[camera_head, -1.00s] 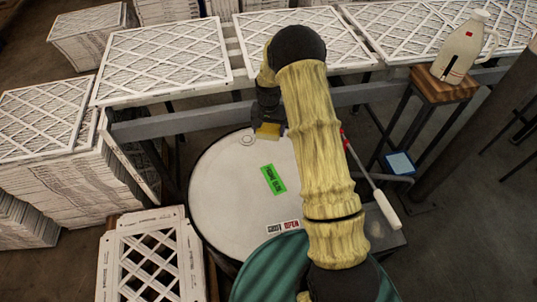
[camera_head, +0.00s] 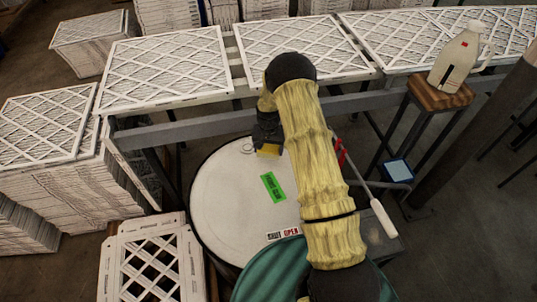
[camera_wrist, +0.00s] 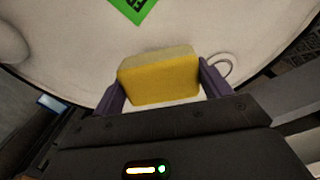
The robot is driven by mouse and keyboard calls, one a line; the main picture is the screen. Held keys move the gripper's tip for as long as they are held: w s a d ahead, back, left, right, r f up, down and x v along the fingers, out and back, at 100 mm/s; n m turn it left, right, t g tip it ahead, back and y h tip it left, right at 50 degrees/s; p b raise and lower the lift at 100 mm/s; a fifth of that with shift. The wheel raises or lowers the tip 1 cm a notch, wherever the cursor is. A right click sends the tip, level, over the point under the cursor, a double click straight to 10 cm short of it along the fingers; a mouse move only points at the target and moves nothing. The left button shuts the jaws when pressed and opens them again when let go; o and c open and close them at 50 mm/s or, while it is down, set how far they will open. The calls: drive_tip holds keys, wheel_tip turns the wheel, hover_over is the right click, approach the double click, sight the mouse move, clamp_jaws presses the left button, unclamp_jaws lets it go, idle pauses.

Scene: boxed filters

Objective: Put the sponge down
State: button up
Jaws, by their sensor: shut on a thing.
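The yellow sponge (camera_wrist: 160,80) is between the two purple fingers of my gripper (camera_wrist: 163,88) in the wrist view, and the gripper is shut on it. In the head view the sponge (camera_head: 268,150) shows as a small yellow patch below my dark gripper (camera_head: 267,140). It is over the far part of the white drum lid (camera_head: 225,195). Whether the sponge touches the lid or hangs just above it I cannot tell. My arm covers the right part of the lid.
A green label (camera_head: 273,187) lies on the lid. A conveyor frame (camera_head: 190,124) with boxed filters (camera_head: 165,68) runs behind the drum. A white jug (camera_head: 457,60) stands on a wooden stool (camera_head: 440,95) at the right. A white-handled tool (camera_head: 384,217) is right of my arm.

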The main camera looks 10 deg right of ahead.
sight(269, 155)
wheel_tip(269, 155, down, 4)
drive_tip(key=shift+r+p, duration=0.2)
drive_tip(key=shift+p, duration=0.75)
drive_tip(key=shift+f, duration=0.25)
drive_tip(key=shift+f, duration=0.2)
drive_tip(key=o, duration=1)
drive_tip(key=shift+o, duration=0.2)
drive_tip(key=shift+r, duration=0.15)
wheel_tip(269, 155, up, 12)
drive_tip(key=b, duration=0.4)
